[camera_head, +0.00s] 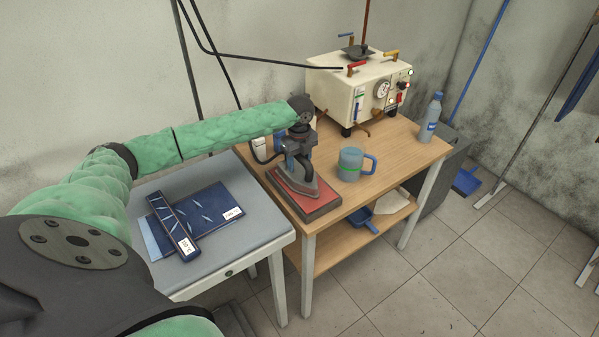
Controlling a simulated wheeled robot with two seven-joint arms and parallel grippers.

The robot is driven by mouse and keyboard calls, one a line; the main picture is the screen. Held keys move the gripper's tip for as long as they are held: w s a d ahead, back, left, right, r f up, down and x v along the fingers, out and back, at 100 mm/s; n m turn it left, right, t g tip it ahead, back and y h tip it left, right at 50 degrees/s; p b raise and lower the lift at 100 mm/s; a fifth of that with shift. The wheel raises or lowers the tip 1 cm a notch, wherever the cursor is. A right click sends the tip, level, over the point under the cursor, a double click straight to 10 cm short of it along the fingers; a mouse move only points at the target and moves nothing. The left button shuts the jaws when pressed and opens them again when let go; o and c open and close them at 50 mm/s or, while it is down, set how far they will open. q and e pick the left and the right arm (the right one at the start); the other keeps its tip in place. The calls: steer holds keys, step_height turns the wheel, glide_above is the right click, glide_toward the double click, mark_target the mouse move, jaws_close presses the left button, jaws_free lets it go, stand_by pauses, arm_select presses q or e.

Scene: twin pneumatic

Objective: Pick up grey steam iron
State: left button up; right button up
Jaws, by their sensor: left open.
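The grey steam iron (294,183) stands on a red pad (324,203) at the left end of the wooden table. My left arm reaches in from the left, and my left gripper (291,160) is directly above the iron, at its handle. The gripper is open. Its fingers and the iron's handle overlap in the picture, so I cannot tell whether they touch. My right gripper is not in view.
A blue-grey mug (349,165) stands close to the right of the iron. A cream steam generator (340,90) and a bottle (430,118) are farther back on the table (397,158).

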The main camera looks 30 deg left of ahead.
arm_select(q)
steer(key=shift+f, duration=0.2)
steer(key=shift+c, duration=0.4)
jaws_close()
stand_by(0.9)
steer(key=shift+w+a+r, duration=0.1)
steer(key=shift+r, duration=0.05)
